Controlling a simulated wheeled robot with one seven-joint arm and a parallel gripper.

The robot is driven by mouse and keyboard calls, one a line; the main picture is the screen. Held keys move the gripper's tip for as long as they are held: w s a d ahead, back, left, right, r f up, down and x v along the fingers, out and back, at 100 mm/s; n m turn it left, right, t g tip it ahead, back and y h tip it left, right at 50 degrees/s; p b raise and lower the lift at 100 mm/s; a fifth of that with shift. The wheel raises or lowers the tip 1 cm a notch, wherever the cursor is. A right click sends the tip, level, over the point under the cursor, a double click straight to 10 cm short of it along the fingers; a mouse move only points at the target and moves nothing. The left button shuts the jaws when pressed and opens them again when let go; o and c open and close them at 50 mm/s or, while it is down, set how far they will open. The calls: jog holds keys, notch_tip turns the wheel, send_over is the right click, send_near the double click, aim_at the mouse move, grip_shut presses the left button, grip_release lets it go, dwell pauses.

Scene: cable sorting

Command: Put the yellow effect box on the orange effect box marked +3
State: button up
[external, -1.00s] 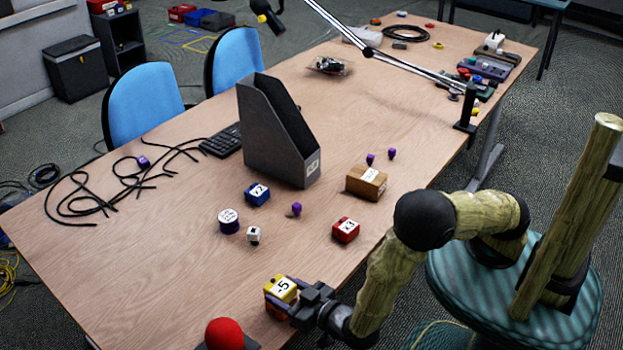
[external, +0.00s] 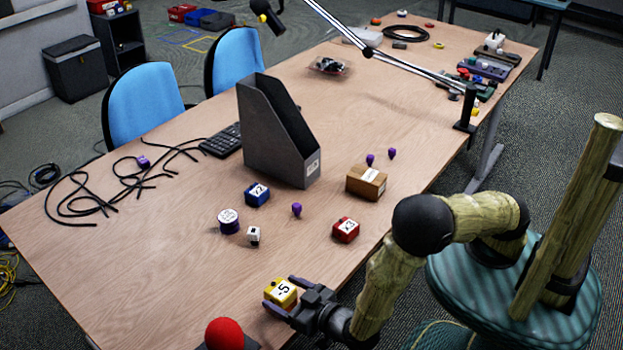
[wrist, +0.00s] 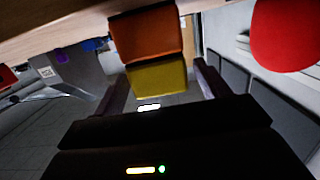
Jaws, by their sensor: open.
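The yellow effect box (external: 283,290), labelled -5, sits near the front edge of the table. In the wrist view, where the tabletop is at the top, the yellow box (wrist: 158,77) rests against the orange effect box (wrist: 146,35), stacked on it and roughly lined up. The orange box's +3 mark is not visible, and the box is mostly hidden in the external view. My gripper (external: 280,295) is open, with one finger on each side of the yellow box. In the wrist view, gaps show between both fingers and the yellow box.
A red ball-shaped object (external: 224,333) stands close by at the front edge.

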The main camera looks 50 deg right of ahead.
jog(key=s+r, duration=0.1)
jog(key=s, duration=1)
jog(key=shift+s+r, duration=0.35)
jog(key=shift+s, duration=0.05)
